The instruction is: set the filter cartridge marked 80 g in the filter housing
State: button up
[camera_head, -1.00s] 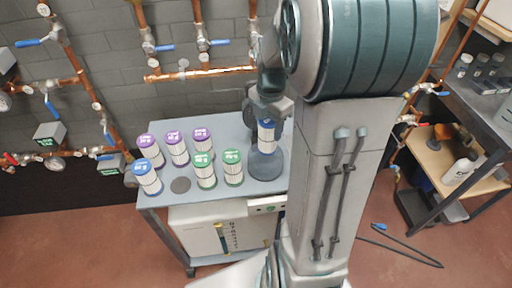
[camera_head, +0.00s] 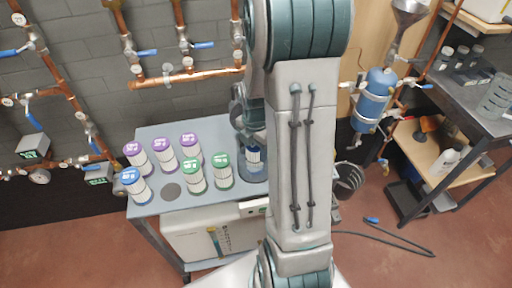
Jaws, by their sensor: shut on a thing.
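A blue-capped white filter cartridge (camera_head: 254,154) is upright in the blue-grey, cup-like filter housing (camera_head: 256,174) at the right end of the grey table. The cartridge's lower part sits inside the housing; how deep is hard to tell. My gripper (camera_head: 250,136) points down, shut on the cartridge's top, and is mostly hidden behind my arm. The cartridge's mark cannot be read. Other cartridges stand on the table: another blue-capped one (camera_head: 135,186), purple-capped ones (camera_head: 164,156) and green-capped ones (camera_head: 222,170).
A dark round spot (camera_head: 171,191) on the table (camera_head: 151,208) is bare. Copper pipes (camera_head: 186,76) with blue-handled valves run along the wall behind. A blue canister (camera_head: 372,96) hangs at right, near a shelf unit (camera_head: 436,158). A cable (camera_head: 385,236) lies on the floor.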

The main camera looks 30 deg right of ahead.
jog(key=o, duration=0.7)
jog(key=shift+f, duration=0.2)
jog(key=shift+c, duration=0.2)
jog(key=o, duration=0.4)
jog(key=shift+r, duration=0.1)
